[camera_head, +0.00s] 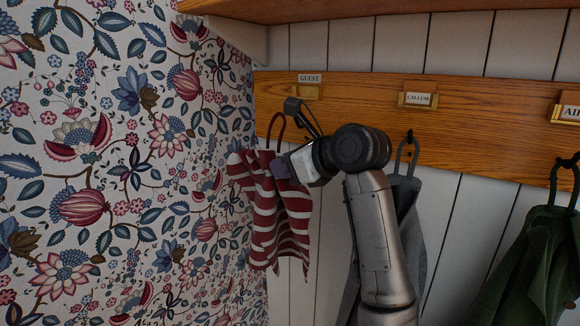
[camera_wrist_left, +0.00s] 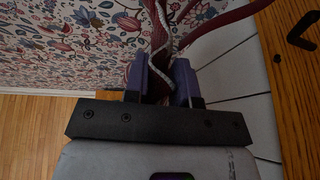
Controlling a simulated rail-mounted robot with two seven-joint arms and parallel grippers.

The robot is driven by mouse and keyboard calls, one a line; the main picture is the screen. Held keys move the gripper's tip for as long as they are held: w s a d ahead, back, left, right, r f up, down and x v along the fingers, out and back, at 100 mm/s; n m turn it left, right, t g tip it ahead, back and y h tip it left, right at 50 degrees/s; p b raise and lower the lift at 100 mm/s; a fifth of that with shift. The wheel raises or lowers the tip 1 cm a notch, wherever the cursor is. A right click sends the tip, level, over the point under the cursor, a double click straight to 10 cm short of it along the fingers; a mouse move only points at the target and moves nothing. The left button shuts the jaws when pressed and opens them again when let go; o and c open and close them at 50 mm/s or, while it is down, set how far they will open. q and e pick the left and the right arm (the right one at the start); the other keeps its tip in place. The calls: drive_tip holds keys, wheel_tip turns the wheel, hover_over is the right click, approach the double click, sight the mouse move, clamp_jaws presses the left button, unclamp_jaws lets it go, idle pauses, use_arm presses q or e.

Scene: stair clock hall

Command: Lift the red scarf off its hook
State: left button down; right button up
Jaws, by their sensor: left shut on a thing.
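The red scarf (camera_head: 272,215) has white stripes and hangs from my left gripper (camera_head: 290,166) beside the floral wall. Its red hanging loop (camera_head: 272,130) stands up above the fingers. In the left wrist view, the purple fingers of my left gripper (camera_wrist_left: 163,72) are shut on the bunched scarf (camera_wrist_left: 157,45). A black hook (camera_wrist_left: 301,32) on the wooden board is at the right there, and the visible part of the loop is apart from it. The loop's far end runs out of that view. In the head view, my wrist hides the area below the GUEST label. My right gripper is out of view.
A wooden hook board (camera_head: 368,108) bears a GUEST label (camera_head: 310,78) and a CALLUM label (camera_head: 418,99). A grey garment (camera_head: 407,190) hangs just right of my arm, partly hidden by it. A green garment (camera_head: 540,260) hangs farther right. A wooden shelf (camera_head: 400,10) is above.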

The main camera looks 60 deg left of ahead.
use_arm(q)
drive_tip(key=shift+s+d, duration=0.1)
drive_tip(key=shift+s, duration=0.1)
idle(0.3)
drive_tip(key=shift+s+d, duration=0.1)
drive_tip(key=shift+s, duration=0.05)
drive_tip(key=shift+s+d+b, duration=0.45)
drive_tip(key=shift+s, duration=0.35)
drive_tip(key=shift+s+d+b, duration=0.45)
drive_tip(key=shift+s+b, duration=0.05)
drive_tip(key=shift+s, duration=0.35)
drive_tip(key=shift+s+d+b, duration=0.45)
drive_tip(key=shift+s, duration=0.35)
